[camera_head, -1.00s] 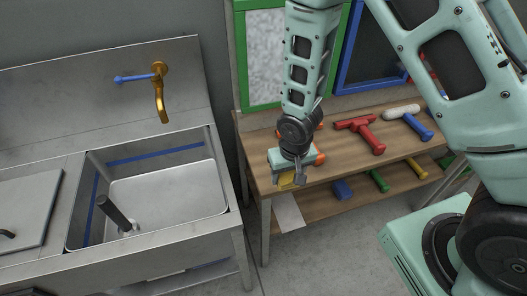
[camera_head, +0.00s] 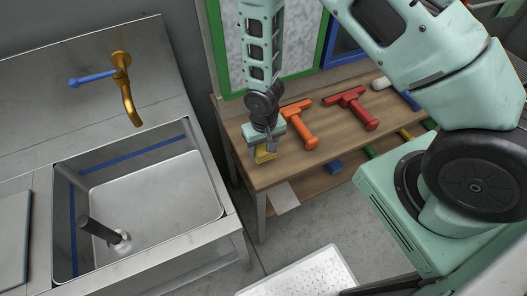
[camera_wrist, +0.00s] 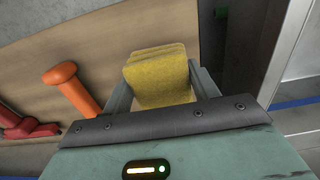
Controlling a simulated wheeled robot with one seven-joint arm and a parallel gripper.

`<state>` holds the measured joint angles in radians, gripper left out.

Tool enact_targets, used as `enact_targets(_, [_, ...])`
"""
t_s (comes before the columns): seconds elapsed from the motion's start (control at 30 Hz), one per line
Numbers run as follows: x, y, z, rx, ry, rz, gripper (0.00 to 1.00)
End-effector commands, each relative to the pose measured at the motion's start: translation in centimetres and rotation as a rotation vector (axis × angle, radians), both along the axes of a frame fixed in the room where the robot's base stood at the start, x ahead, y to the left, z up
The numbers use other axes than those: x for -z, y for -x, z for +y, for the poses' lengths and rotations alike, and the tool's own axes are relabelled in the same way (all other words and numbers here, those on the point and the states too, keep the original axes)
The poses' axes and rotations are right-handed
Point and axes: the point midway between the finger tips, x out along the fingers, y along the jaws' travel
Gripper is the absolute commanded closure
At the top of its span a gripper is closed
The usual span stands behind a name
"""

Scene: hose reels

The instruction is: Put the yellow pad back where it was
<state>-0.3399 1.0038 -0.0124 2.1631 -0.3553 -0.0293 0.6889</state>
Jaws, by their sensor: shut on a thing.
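The yellow pad (camera_wrist: 157,78) is held between the two fingers of my gripper (camera_wrist: 160,90) in the wrist view. In the head view the pad (camera_head: 265,155) shows below my gripper (camera_head: 266,148), over the left end of the wooden bench's upper shelf (camera_head: 285,172). I cannot tell whether the pad touches the wood. An orange squeegee-like tool (camera_head: 303,128) lies on the shelf just right of my gripper. It also shows in the wrist view (camera_wrist: 70,85), left of the pad.
A red tool (camera_head: 358,108) lies further right on the bench. Blue, green and yellow items sit on the lower shelf. A steel sink (camera_head: 150,205) with a gold tap (camera_head: 124,85) stands to the left, across a narrow gap. A white platform (camera_head: 300,275) is on the floor.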

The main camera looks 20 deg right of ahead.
Motion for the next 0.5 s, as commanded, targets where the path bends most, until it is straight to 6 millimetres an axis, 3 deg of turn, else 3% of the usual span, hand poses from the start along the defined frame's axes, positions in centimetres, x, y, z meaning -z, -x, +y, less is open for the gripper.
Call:
enact_targets(0.3, [3.5,0.1,0.0,-0.002,0.001,0.003,0.62])
enact_targets(0.5, [4.2,0.0,0.0,-0.001,0.000,-0.001,0.62])
